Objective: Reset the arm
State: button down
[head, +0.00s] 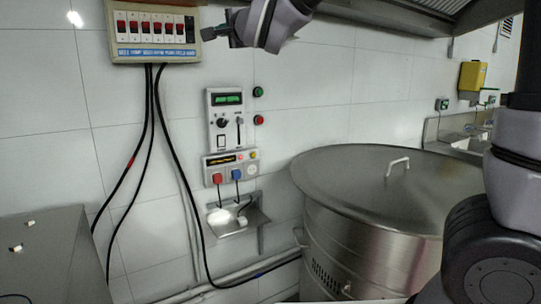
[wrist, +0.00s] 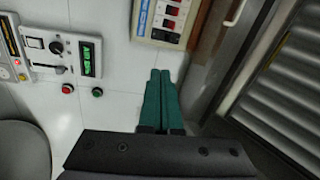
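My gripper (head: 213,36) is at the top of the head view, raised in front of the wall just right of the switch panel (head: 153,32). In the wrist view its two green fingers (wrist: 157,98) lie side by side with nothing visible between them, so it is shut and empty. The switch panel, with its row of red switches, also shows at the top of the wrist view (wrist: 168,18), beyond the fingertips. Part of my arm shows at the right of the head view.
A control box (head: 228,120) with a green display hangs on the tiled wall, beside green and red buttons (head: 258,91). A large lidded steel vessel (head: 345,225) stands right of centre. A steel surface (head: 50,262) is at lower left. A vent hood (head: 395,14) is overhead.

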jog(key=s+d+f+n+g+h, duration=0.2)
jog(key=d+f, duration=0.2)
jog(key=d, duration=0.8)
jog(key=s+d+f+n+g+h, duration=0.1)
jog(key=d+f+n+g+h, duration=0.2)
jog(key=d, duration=0.9)
jog(key=s+d+f+n+g+h, duration=0.1)
jog(key=s+d+f+g, duration=0.3)
jog(key=s+d+f, duration=0.7)
jog(key=s+d+h, duration=0.1)
jog(key=s, duration=0.3)
jog(key=shift+d+h, duration=0.4)
